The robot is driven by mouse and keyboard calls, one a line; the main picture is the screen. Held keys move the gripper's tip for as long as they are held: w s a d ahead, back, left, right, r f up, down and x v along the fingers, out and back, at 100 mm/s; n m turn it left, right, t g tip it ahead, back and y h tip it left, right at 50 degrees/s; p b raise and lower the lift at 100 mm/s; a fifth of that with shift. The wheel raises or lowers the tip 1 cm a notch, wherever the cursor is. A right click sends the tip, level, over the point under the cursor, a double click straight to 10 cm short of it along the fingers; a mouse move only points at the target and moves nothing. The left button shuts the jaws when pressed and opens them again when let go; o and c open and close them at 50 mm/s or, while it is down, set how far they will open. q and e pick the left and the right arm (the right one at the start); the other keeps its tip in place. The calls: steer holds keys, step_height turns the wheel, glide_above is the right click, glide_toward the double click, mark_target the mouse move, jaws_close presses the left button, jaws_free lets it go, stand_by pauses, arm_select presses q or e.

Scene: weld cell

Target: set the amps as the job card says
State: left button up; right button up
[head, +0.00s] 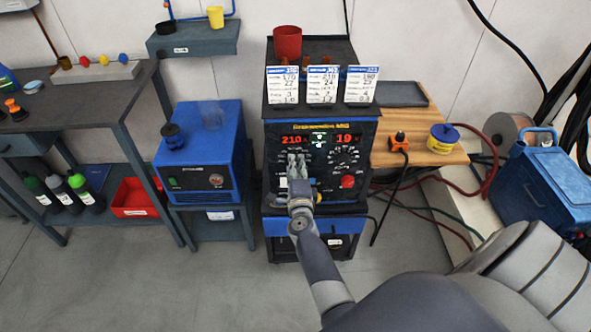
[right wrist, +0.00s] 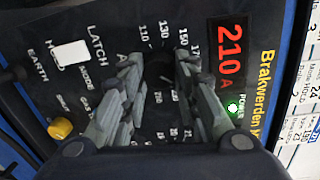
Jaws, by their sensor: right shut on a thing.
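The welder (head: 321,194) has a black front panel with red readouts. The amps display (head: 291,140) reads 210, also in the right wrist view (right wrist: 229,57); the other display (head: 346,138) reads 19. Three job cards (head: 282,86), (head: 323,86), (head: 361,86) stand along the top edge; their top lines look like 170, 210 and 190. My right gripper (head: 297,160) is at the panel's left dial, below the amps display. In the right wrist view its fingers (right wrist: 158,78) are closed around the dark amps knob, mostly hidden between them. My left gripper is out of view.
A red knob (head: 347,181) sits right of my gripper on the panel. A red cup (head: 287,42) stands on top. Cables lie on the floor.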

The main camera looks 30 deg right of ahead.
steer(key=shift+m, duration=0.6)
steer(key=o, duration=1.1)
